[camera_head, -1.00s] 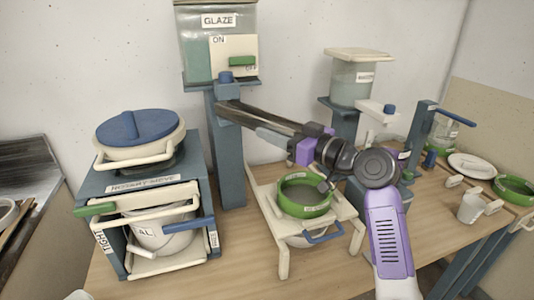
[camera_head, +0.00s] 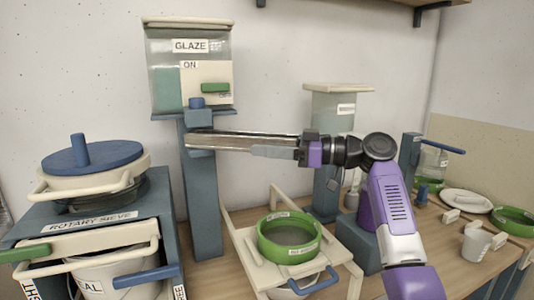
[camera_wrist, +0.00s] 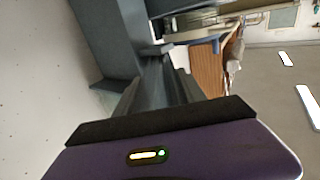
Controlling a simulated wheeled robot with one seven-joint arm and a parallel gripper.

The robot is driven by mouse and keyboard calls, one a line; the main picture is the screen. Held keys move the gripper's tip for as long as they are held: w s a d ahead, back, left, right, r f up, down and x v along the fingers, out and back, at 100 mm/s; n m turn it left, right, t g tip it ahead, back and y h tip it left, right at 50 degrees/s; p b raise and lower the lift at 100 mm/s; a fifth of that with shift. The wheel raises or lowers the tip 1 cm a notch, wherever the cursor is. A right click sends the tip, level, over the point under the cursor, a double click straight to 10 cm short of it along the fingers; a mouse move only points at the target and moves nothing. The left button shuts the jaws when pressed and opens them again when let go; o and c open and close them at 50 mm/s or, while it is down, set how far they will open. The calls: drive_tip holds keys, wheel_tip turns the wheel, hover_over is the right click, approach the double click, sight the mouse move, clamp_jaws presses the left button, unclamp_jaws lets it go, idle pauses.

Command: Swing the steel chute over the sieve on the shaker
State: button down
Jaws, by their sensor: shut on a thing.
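The steel chute (camera_head: 235,140) is a long trough joined to the blue-grey column under the glaze hopper (camera_head: 190,65). It runs to the right, nearly level in the head view. My gripper (camera_head: 299,151) is shut on the chute's free end. In the wrist view the chute (camera_wrist: 160,85) runs away from the dark jaw edge. A green-rimmed sieve (camera_head: 289,252) sits on a cream shaker frame (camera_head: 245,270), below and in front of the chute. The chute's end shows above and behind the sieve in the picture; I cannot tell whether it is directly over it.
A rotary sieve unit (camera_head: 95,220) with a blue lid stands at the left. A second clear hopper (camera_head: 335,105) stands behind my arm. A white plate (camera_head: 466,201), a cup (camera_head: 476,243) and another green ring (camera_head: 515,220) lie at the right.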

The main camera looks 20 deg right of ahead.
idle(0.4)
drive_tip(key=c, duration=0.7)
unclamp_jaws()
drive_tip(key=shift+w, duration=0.15)
drive_tip(key=shift+b+v, duration=0.3)
drive_tip(key=shift+v, duration=3.65)
